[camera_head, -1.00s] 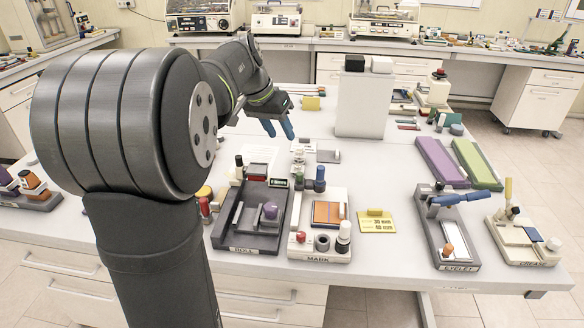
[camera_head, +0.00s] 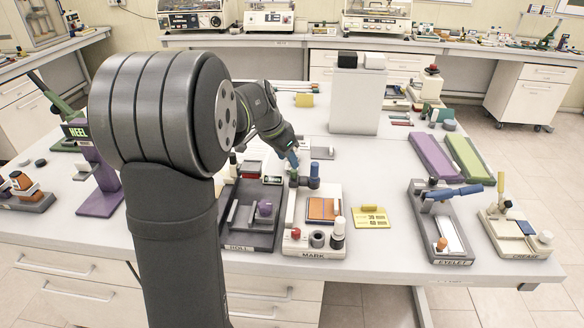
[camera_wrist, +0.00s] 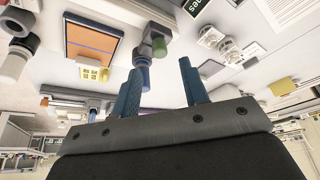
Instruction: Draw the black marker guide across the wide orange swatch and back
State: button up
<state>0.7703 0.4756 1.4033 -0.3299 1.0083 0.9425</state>
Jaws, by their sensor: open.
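The MARK board (camera_head: 290,246) stands at the table's front edge, with the orange swatch (camera_head: 322,209) lying flat on it. The swatch also shows at the upper left of the wrist view (camera_wrist: 90,46), with a thin bluish line across it. A green-topped peg (camera_head: 293,178) and a blue-topped peg (camera_head: 314,176) stand at the board's back.
The dark ROLL board (camera_head: 250,236) is close on the left. A yellow card (camera_head: 371,217) lies to the right. The EYELET board (camera_head: 440,240) and CREASE board (camera_head: 520,238) stand farther right. A grey-white block (camera_head: 355,100) stands behind. A purple HEEL stand (camera_head: 100,190) is at left.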

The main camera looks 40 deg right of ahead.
aim_at(292, 171)
jog(key=x, duration=0.5)
jog(key=shift+f, duration=0.15)
grip_shut()
